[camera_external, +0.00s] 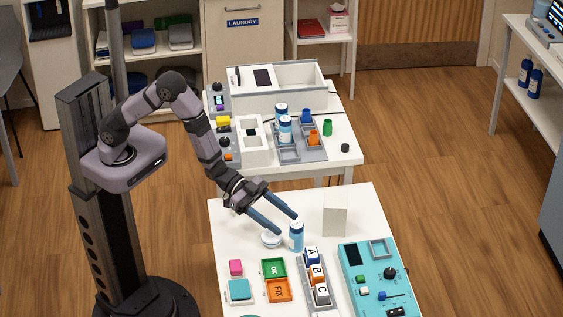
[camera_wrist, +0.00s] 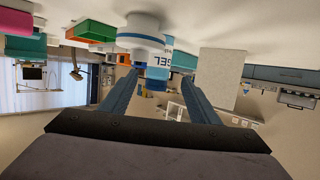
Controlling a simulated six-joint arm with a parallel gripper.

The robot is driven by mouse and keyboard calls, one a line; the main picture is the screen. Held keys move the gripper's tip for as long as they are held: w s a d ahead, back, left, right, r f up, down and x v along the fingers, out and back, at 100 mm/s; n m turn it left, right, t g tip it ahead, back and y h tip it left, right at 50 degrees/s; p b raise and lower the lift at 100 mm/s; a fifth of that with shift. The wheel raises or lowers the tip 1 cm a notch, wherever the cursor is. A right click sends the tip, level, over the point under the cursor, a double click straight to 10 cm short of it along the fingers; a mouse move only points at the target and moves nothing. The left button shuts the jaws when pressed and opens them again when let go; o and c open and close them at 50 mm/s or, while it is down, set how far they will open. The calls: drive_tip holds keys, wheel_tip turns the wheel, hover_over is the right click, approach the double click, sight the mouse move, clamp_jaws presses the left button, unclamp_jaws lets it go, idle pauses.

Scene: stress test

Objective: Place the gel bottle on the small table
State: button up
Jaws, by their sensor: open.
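The gel bottle (camera_external: 296,237), blue with a white label, stands upright on the front white table (camera_external: 235,215). In the wrist view, which appears upside down, the bottle (camera_wrist: 160,66) shows part of its "GEL" lettering between my fingers, partly behind a white round item. My gripper (camera_external: 288,224) is open, its two blue fingers pointing down and right toward the bottle's upper part. It also shows in the wrist view (camera_wrist: 158,78) with the fingers spread. I cannot tell whether a finger touches the bottle. A second white table (camera_external: 345,153) stands behind; which is the small table is unclear.
The white round item (camera_external: 270,240) sits just left of the bottle. A cream box (camera_external: 335,214) stands to the right. Lettered blocks (camera_external: 317,272), coloured trays (camera_external: 275,268) and a teal panel (camera_external: 375,280) fill the front. The back table holds a white bin (camera_external: 290,88) and a grey tray (camera_external: 300,153).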

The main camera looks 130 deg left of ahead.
sight(297, 233)
drive_tip(key=shift+d+f+p+x, duration=0.1)
drive_tip(key=shift+p+x, duration=0.45)
drive_tip(key=shift+x, duration=1.15)
drive_tip(key=shift+d+f+p+x, duration=0.15)
drive_tip(key=shift+p+x, duration=0.35)
drive_tip(key=shift+x, duration=1.25)
drive_tip(key=shift+s, duration=0.1)
drive_tip(key=c, duration=1.3)
drive_tip(key=shift+r, duration=0.2)
wheel_tip(297, 233, up, 10)
drive_tip(key=shift+f+b, duration=0.15)
drive_tip(key=shift+b, duration=0.65)
